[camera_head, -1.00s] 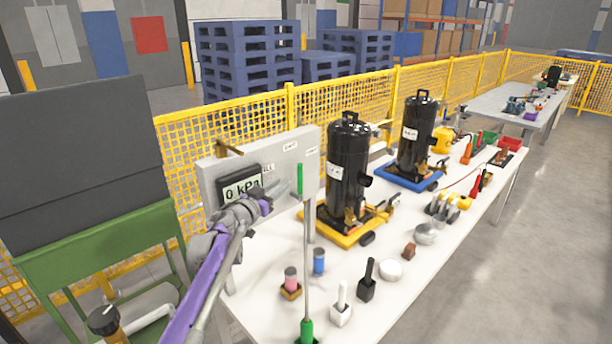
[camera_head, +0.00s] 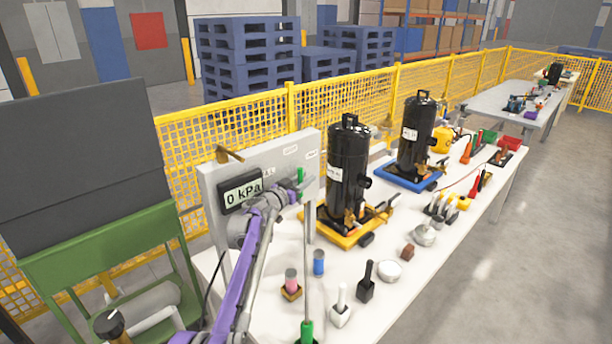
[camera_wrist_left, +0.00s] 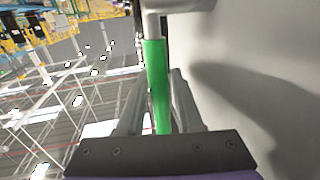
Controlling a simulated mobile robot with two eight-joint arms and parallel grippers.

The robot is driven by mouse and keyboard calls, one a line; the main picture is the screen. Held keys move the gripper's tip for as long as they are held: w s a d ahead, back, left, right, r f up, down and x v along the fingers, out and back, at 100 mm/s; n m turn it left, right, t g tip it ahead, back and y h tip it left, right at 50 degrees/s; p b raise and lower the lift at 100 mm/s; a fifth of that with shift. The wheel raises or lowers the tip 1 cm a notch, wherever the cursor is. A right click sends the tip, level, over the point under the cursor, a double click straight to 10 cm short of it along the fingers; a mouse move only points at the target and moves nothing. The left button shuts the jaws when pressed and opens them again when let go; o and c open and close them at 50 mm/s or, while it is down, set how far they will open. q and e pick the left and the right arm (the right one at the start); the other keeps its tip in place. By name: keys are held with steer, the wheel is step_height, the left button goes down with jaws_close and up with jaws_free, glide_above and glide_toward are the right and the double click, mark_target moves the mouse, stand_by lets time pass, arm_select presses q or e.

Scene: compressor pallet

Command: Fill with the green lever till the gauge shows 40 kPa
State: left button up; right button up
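The gauge (camera_head: 241,194) on the grey panel reads 0 kPa. The green lever (camera_head: 301,180) stands upright at the panel's right part, partly covered by my left gripper. My left gripper (camera_head: 292,190) is at the lever. In the left wrist view the green lever (camera_wrist_left: 156,75) lies between the two fingers of my left gripper (camera_wrist_left: 158,80), one on each side. A narrow gap seems to show beside the lever, so the fingers look open around it. My right gripper is not in view.
The grey panel (camera_head: 220,223) stands at the white table's (camera_head: 340,270) near left end. A black compressor (camera_head: 347,170) on a yellow base stands right of the lever. Small blocks and cups lie nearby.

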arm_select(q)
steer(key=shift+w+d, duration=0.2)
steer(key=shift+w, duration=0.1)
jaws_close()
stand_by(1.4)
